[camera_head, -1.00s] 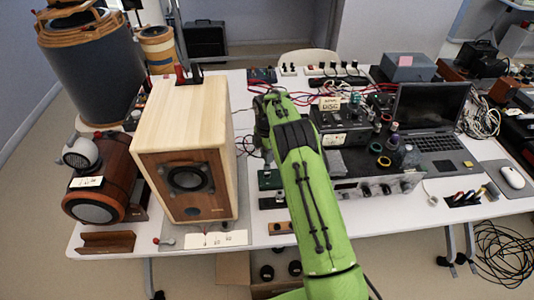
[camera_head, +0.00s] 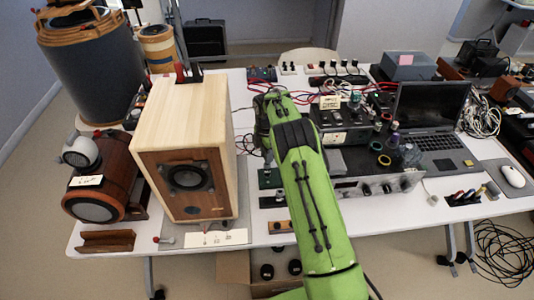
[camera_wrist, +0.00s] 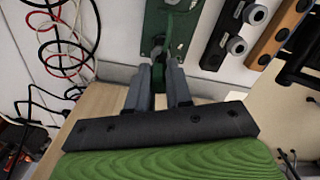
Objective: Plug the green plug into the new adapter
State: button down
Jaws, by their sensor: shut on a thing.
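In the wrist view, my gripper (camera_wrist: 160,82) is shut on the green plug (camera_wrist: 158,72), which shows as a small green piece between the fingertips. A green strip or cord rises from the fingertips over the green plate (camera_wrist: 154,22). Beside it to the right are a black plate (camera_wrist: 217,48) with round grey sockets and an orange plate (camera_wrist: 266,48) with dark round sockets. I cannot tell which of them is the new adapter. In the head view, the green plate (camera_head: 265,179), black plate (camera_head: 268,202) and orange plate (camera_head: 276,227) lie in a row; my arm hides the fingertips.
A large wooden speaker (camera_head: 180,120) stands left of my arm. Instruments (camera_head: 345,125) and a laptop (camera_head: 435,115) stand to the right. Red, black and white cables (camera_wrist: 65,45) lie loose at the left of the wrist view.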

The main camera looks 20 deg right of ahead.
jog(key=shift+f+b, duration=0.6)
jog(key=shift+f, duration=0.3)
jog(key=c, duration=1)
grip_release()
jog(key=shift+o, duration=0.2)
jog(key=shift+r+p, duration=2.7)
jog(key=shift+r, duration=1.2)
jog(key=shift+f, duration=0.1)
